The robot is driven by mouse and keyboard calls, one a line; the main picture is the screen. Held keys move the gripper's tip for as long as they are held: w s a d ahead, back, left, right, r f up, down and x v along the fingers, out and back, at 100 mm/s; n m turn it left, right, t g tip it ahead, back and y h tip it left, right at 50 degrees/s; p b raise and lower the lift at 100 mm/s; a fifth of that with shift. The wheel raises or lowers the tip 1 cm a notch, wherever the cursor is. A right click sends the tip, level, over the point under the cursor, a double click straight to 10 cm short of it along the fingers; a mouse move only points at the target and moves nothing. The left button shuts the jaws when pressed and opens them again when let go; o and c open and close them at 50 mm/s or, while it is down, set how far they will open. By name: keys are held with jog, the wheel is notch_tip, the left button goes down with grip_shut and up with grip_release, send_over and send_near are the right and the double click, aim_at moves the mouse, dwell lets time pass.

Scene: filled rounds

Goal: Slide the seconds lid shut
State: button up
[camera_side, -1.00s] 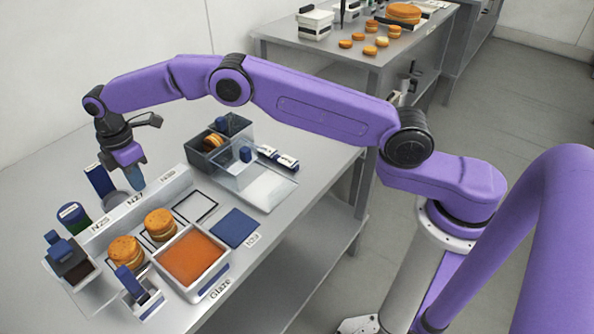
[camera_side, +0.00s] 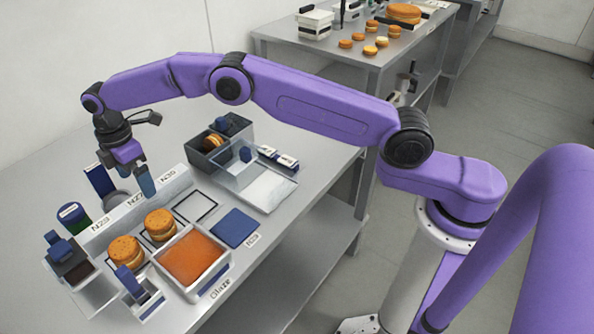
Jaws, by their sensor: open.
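The grey seconds box (camera_side: 203,162) stands at the back of the table, with an orange-brown filled round (camera_side: 212,142) visible inside. My gripper (camera_side: 146,186) is open and empty, pointing down near the white label strip, left of the box and apart from the lid. One of its blue fingers hides most of the other.
Two filled rounds (camera_side: 160,224) sit in outlined squares beside the orange glaze tray (camera_side: 190,258). A blue square (camera_side: 236,228) lies right of them. Blue-and-white blocks (camera_side: 278,157) lie behind the lid. A green jar (camera_side: 73,215) and dark holder (camera_side: 70,262) stand at left.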

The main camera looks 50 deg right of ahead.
notch_tip(320, 180, up, 6)
jog(key=shift+r, duration=0.25)
dwell(0.4)
jog(key=s+d+r+m, duration=0.1)
jog(key=s+d+r, duration=0.25)
jog(key=s, duration=0.65)
jog(key=s+d+r+m, duration=0.2)
jog(key=s+r, duration=0.3)
jog(key=s, duration=0.5)
jog(key=s+d+f+m, duration=0.1)
jog(key=s+d+f, duration=0.1)
jog(key=s+d, duration=0.7)
jog(key=s+d+f+m, duration=0.1)
jog(key=s+d+f, duration=0.1)
jog(key=s+d, duration=0.8)
jog(key=s, duration=0.5)
jog(key=shift+d, duration=0.15)
